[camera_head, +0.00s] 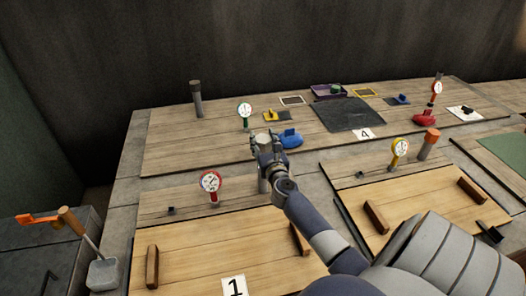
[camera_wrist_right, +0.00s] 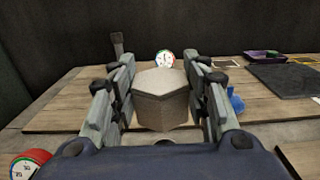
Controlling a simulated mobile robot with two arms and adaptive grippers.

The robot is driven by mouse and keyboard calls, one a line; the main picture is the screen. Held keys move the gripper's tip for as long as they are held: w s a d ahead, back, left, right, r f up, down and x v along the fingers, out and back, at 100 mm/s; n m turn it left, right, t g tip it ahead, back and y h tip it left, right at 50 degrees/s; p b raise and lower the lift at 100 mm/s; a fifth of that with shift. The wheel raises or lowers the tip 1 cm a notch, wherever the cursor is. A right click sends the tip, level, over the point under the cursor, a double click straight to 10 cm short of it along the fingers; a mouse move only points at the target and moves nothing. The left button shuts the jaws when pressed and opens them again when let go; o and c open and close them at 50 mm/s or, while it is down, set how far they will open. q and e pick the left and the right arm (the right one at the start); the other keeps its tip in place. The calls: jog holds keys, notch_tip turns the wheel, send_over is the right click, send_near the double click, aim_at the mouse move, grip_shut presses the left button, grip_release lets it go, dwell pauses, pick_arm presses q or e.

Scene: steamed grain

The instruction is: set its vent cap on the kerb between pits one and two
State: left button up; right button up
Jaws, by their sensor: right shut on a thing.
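My right gripper (camera_head: 264,143) is shut on a grey-beige many-sided vent cap (camera_wrist_right: 161,98), held between both fingers in the right wrist view. In the head view the cap's pale top (camera_head: 263,136) shows between the fingers. A short grey vent pipe (camera_head: 263,185) stands below the gripper, partly hidden by it; its top (camera_wrist_right: 165,142) shows under the cap in the wrist view. Pit one has a wooden lid (camera_head: 205,250) with a card "1" (camera_head: 234,288). The grey kerb (camera_head: 328,212) runs between it and the lidded pit to its right (camera_head: 410,205). My left gripper is not in view.
A red-rimmed gauge (camera_head: 210,182) stands by pit one, a yellow one (camera_head: 400,147) by the right pit. An orange-capped pipe (camera_head: 428,143), a blue object (camera_head: 290,139) and a dark-capped pipe (camera_head: 196,98) stand farther off. My arm crosses the kerb in view.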

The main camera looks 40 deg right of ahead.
jog(key=shift+f, duration=0.1)
notch_tip(320, 180, down, 5)
jog(key=b, duration=0.3)
jog(key=shift+f+b, duration=0.15)
jog(key=shift+b, duration=0.25)
notch_tip(320, 180, down, 4)
jog(key=b, duration=0.2)
jog(key=shift+s+a+r+b, duration=0.15)
jog(key=shift+r+b, duration=0.1)
jog(key=shift+b, duration=0.1)
jog(key=shift+c, duration=1.2)
jog(key=shift+f, duration=0.45)
jog(key=shift+r, duration=0.2)
jog(key=o, duration=1.2)
jog(key=shift+c, duration=0.2)
